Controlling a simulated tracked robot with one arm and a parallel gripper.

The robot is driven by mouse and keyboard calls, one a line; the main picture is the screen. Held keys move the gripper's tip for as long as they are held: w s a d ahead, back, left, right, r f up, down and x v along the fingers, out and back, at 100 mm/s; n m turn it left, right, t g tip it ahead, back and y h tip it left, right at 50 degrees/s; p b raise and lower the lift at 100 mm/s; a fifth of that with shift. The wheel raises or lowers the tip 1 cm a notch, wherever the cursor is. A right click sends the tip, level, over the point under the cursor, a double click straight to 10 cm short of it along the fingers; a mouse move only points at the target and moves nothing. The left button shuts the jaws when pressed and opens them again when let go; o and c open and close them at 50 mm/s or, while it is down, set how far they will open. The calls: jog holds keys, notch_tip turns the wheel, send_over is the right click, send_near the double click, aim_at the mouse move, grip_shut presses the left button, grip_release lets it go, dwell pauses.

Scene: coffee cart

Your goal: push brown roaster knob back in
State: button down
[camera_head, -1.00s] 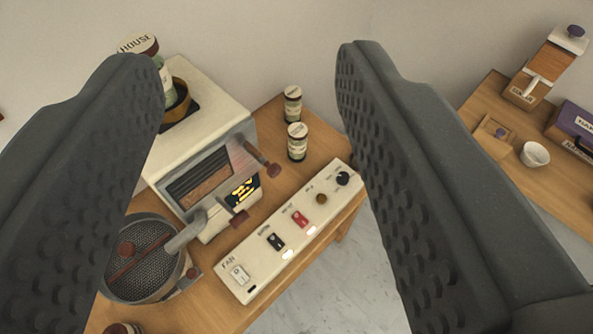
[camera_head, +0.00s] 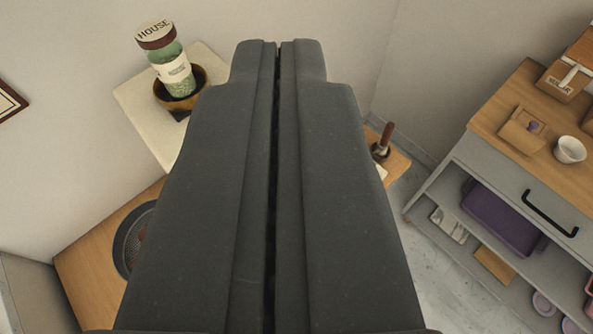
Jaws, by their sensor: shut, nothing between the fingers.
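My gripper (camera_head: 278,46) is shut with nothing between its fingers. It fills the middle of the view and hides most of the roaster and its control panel. The brown knob cannot be made out for certain. A small brown, handle-like part (camera_head: 385,138) with a dark base shows just right of my gripper, by a bit of pale panel; I cannot tell if it is the knob. The roaster's cream top (camera_head: 137,98) shows at left. Part of its round dark cooling tray (camera_head: 128,240) shows at lower left.
A green HOUSE jar (camera_head: 172,68) stands tilted in a brown bowl (camera_head: 197,78) on the roaster. A grey cart (camera_head: 452,172) with a wooden top, a white cup (camera_head: 570,149) and shelves stands at right. Grey floor is open between the tables.

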jog(key=w+d+f+m+g+y+p, duration=0.1)
jog(key=w+d+f+m+g+p, duration=0.15)
jog(key=w+f, duration=0.35)
jog(key=w+d+f+m+g+y+p, duration=0.2)
jog(key=w+d+f+p, duration=0.1)
jog(key=f, duration=0.5)
jog(key=d+f+m+g+y+p, duration=0.1)
jog(key=d+f+m+g+p, duration=0.1)
jog(key=f, duration=0.5)
jog(key=w+d+f+m+g+y+p, duration=0.1)
jog(key=d+f+m+y+p, duration=0.1)
jog(key=f, duration=0.6)
jog(key=shift+w+d+f+g+p, duration=0.15)
jog(key=shift+w+f+g+p, duration=0.1)
jog(key=shift+w+g+p, duration=0.15)
jog(key=w+a+r+p+x, duration=0.1)
jog(key=r+x, duration=0.1)
jog(key=x, duration=1)
jog(key=shift+w+a+f, duration=0.2)
jog(key=shift+w+a, duration=0.15)
jog(key=shift+a, duration=0.25)
